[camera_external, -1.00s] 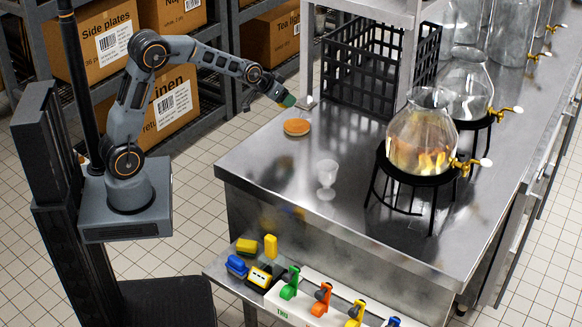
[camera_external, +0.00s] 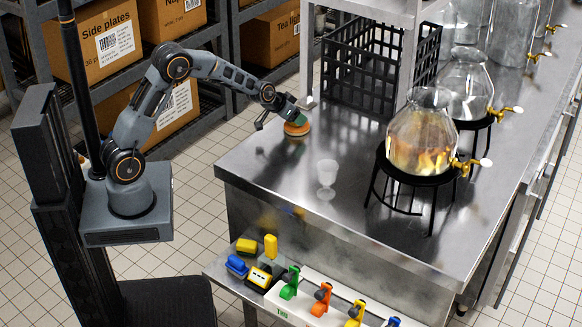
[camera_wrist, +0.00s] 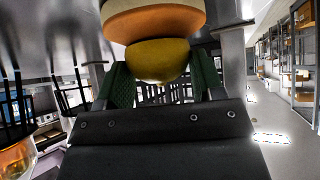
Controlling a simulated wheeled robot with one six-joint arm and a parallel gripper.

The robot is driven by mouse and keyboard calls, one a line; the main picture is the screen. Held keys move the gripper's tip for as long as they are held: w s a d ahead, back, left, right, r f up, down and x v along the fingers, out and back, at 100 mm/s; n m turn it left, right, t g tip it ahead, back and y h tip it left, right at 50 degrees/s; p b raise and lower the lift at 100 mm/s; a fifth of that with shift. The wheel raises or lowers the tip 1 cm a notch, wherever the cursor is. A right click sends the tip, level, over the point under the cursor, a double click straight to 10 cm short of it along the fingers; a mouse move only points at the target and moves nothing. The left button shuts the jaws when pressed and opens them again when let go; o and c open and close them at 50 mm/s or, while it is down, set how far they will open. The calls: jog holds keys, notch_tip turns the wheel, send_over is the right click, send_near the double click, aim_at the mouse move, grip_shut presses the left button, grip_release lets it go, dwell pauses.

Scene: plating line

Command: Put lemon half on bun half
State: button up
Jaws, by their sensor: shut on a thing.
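The bun half (camera_external: 297,130) is a round orange-brown piece lying on the steel counter near its back left corner. The lemon half lies directly against the view of the bun half (camera_wrist: 155,22); I cannot tell whether the two touch or a thin gap is left. In the external view the lemon half is hidden by the fingers.
A clear goblet (camera_external: 327,178) stands on the counter (camera_external: 270,165) in front of the bun half. A black crate (camera_external: 368,75) is behind to the right. Glass dispensers on black stands (camera_external: 421,140) fill the right side. Clear counter lies around the bun half.

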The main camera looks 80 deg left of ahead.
jog(key=shift+f, duration=0.2)
jog(key=o, duration=0.9)
jog(key=shift+r, duration=0.2)
jog(key=shift+r, duration=0.2)
jog(key=v, duration=1.2)
jog(key=s+d+r+m+g+h, duration=0.1)
jog(key=s+d, duration=0.3)
jog(key=d, duration=0.2)
jog(key=s+d+r+m+h, duration=0.1)
jog(key=s+d+r+h, duration=0.1)
jog(key=s+d, duration=0.35)
jog(key=s+d+g, duration=0.1)
jog(key=s+d, duration=0.2)
jog(key=s, duration=0.1)
jog(key=s+d+m+g, duration=0.1)
jog(key=s+d, duration=0.2)
jog(key=s, duration=0.1)
jog(key=s+d+m+g, duration=0.1)
jog(key=s+d, duration=0.2)
jog(key=s, duration=0.1)
jog(key=shift+s+d+f+h, duration=0.25)
jog(key=shift+s+f+h, duration=0.05)
jog(key=shift+s+f, duration=0.1)
